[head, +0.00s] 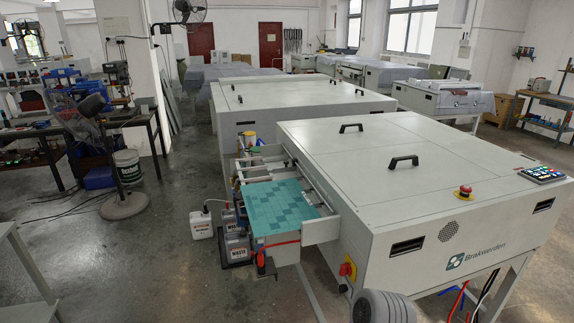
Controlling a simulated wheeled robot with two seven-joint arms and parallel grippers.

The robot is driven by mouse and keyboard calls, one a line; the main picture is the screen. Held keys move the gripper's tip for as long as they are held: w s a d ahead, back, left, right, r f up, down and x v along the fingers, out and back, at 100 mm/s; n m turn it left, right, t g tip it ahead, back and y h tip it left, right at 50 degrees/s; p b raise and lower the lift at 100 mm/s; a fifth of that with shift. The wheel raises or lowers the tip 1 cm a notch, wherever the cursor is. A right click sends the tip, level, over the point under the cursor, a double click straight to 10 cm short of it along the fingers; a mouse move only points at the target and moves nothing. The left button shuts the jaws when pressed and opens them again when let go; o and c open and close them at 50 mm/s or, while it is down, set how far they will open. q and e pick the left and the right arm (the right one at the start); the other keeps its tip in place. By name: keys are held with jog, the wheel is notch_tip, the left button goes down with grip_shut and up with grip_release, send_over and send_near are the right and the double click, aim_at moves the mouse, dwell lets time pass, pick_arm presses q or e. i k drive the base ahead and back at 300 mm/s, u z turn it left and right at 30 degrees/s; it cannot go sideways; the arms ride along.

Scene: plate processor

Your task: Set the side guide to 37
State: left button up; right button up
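The large pale-grey plate processor (400,210) stands at the right, with a feed table at its left end. A teal plate (278,207) with a checkered pattern lies flat on the feed table. Pale rails (285,168) run along the machine side of the table. A red strip (281,245) shows at the table's front edge. I cannot make out which part is the side guide, and no scale numbers are readable at this size. Neither of my grippers is in view.
White and grey containers (201,224), some marked waste, stand on the floor left of the feed table. A pedestal fan (125,205) stands farther left. A red emergency stop (465,192) and control panel (541,175) sit on the processor's top. Open floor lies front left.

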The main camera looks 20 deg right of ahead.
aim_at(286, 169)
jog(key=u, duration=0.95)
jog(key=i, duration=2.2)
jog(key=z, duration=3.2)
